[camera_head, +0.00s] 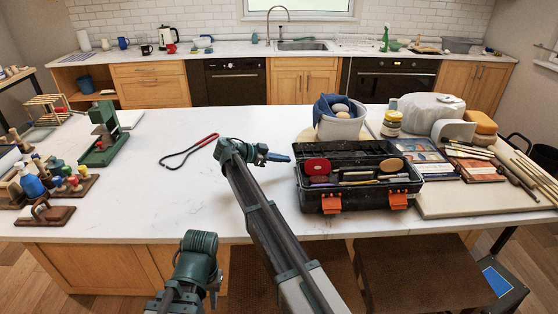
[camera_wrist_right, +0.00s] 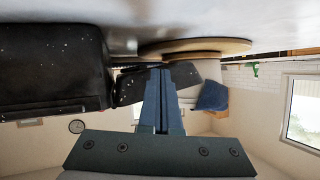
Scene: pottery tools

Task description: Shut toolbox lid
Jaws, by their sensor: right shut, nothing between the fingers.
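The black toolbox (camera_head: 312,197) with orange latches stands on the right half of the white counter, showing tools inside. Its lid (camera_head: 345,154) is open, raised at the back edge. My right gripper (camera_head: 288,159) is shut and empty, just left of the toolbox's back left corner. In the upside-down right wrist view, its closed fingers (camera_wrist_right: 161,74) point toward the lid (camera_wrist_right: 150,86), beside the dark toolbox body (camera_wrist_right: 50,65); I cannot tell whether they touch. My left gripper (camera_head: 195,262) is low in front of the counter; its fingers cannot be made out.
A white pot with blue cloth (camera_head: 338,124) stands behind the toolbox. Boxes, wooden tools and a board (camera_head: 440,203) crowd its right. A red-handled loop tool (camera_head: 195,146) lies left of my right arm. The counter's left middle is mostly clear.

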